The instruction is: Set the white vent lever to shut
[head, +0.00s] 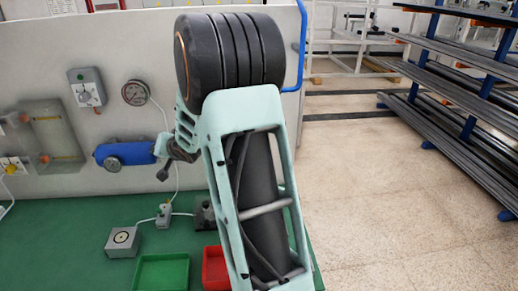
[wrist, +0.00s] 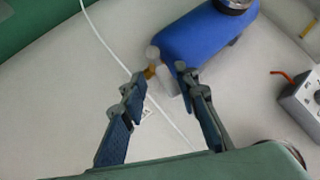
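A blue cylindrical tank (head: 125,153) is mounted on the grey upright panel in the head view; it also shows in the wrist view (wrist: 208,42). At its end in the wrist view is a small brass fitting (wrist: 150,71) with a pale piece (wrist: 153,54), which looks like the white vent lever; its setting is hard to tell. My gripper (wrist: 161,76) is open, its two fingers apart, with the fingertips close to the fitting and the tank's end. Nothing is clearly held. In the head view my arm partly hides the gripper and hides the tank's right end.
A round gauge (head: 135,93) and a grey switch box (head: 87,87) are on the panel above the tank. A green tray (head: 162,273), a red tray (head: 214,268) and a grey box (head: 123,241) stand on the green bench. A white cable (wrist: 107,47) runs past the fingers.

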